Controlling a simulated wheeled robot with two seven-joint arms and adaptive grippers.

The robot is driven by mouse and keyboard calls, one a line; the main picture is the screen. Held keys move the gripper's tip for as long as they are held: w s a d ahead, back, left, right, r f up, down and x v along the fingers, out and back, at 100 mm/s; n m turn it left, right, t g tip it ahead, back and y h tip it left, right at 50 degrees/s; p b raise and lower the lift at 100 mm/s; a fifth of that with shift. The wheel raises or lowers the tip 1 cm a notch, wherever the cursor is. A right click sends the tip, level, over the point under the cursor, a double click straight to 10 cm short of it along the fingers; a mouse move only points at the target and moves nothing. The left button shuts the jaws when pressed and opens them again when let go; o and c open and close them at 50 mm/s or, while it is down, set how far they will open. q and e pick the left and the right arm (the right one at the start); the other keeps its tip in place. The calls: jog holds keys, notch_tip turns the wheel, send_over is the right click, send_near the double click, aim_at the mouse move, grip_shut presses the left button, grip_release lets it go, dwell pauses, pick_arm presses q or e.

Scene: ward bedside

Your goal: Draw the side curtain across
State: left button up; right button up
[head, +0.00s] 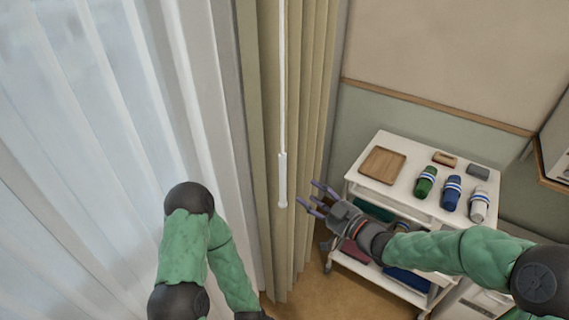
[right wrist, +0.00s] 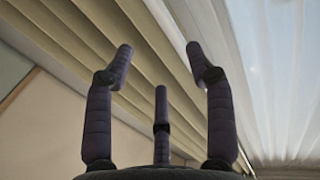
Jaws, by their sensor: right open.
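The side curtain (head: 315,70) is an olive-beige drape, gathered in narrow folds between the sheer white curtain and the wall. A thin white draw wand hangs in front of it, with a thicker white handle (head: 283,180) at its lower end. My right gripper (head: 313,197) is open, just right of the handle's lower end, its fingers pointing left toward it and apart from it in the picture. The right wrist view shows the open, empty fingers (right wrist: 160,62) with the curtain folds (right wrist: 150,45) behind; I cannot make out the wand there. My left arm shows at lower left; its gripper is out of view.
A sheer white curtain (head: 110,120) covers the window at left. A white trolley (head: 392,195) stands right, bearing a wooden tray (head: 382,165), a green roll (head: 425,182), a blue roll (head: 451,193) and a grey roll (head: 479,205). My right forearm passes in front of it. Some floor (head: 325,295) shows below.

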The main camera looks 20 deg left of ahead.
aim_at(284, 175)
jog(key=x, duration=0.3)
jog(key=r+x, duration=0.1)
jog(key=x, duration=0.7)
jog(key=shift+s+a+r, duration=0.2)
jog(key=shift+s+r, duration=0.05)
jog(key=shift+s, duration=0.05)
grip_shut()
